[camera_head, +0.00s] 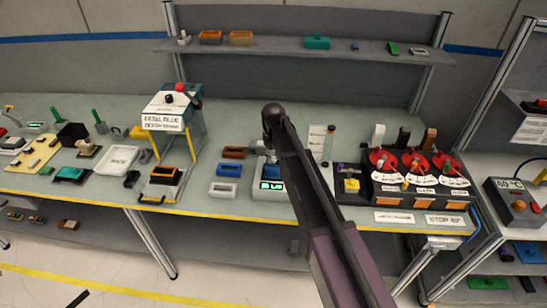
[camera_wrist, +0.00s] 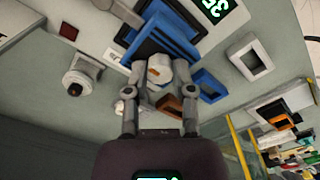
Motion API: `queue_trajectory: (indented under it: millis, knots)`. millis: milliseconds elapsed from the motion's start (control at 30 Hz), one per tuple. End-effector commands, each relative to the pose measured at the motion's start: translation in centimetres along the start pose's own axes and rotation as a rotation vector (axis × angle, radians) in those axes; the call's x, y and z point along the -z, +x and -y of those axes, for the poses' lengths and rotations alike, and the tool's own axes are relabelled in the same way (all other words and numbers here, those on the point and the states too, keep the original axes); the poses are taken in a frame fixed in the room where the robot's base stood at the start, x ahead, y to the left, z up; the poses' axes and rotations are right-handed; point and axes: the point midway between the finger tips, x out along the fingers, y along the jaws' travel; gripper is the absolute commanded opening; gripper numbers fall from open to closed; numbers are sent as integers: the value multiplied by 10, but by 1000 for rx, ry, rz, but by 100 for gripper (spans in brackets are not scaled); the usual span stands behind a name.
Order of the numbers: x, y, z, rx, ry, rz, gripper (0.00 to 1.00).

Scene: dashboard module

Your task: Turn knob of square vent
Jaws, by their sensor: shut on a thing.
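The square vent is a blue slatted block (camera_wrist: 170,38) at the top middle of the wrist view, near a lit green display (camera_wrist: 218,8). A pale, faceted knob (camera_wrist: 160,69) sits at the vent's near side. My gripper (camera_wrist: 160,72) has one finger on each side of the knob and is closed on it. In the head view, the vent's unit with its green display (camera_head: 271,186) stands near the bench's front edge. My arm comes in from the lower right there, and my gripper and the knob are largely hidden or too small to make out.
A pale open frame (camera_wrist: 249,57), a blue frame (camera_wrist: 208,86) and a brown block (camera_wrist: 169,107) lie close beside the vent. A round fitting on a white base (camera_wrist: 76,82) is on the other side. Red dials (camera_head: 413,162) stand to the right in the head view.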

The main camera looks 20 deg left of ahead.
Motion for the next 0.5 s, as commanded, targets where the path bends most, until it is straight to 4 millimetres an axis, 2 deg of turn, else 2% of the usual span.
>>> queue_trajectory:
  millis: [267, 500]
  knots:
    - [0, 0, -1, 0, 40, 0, 0]
    - [-1, 0, -1, 0, 156, 0, 0]
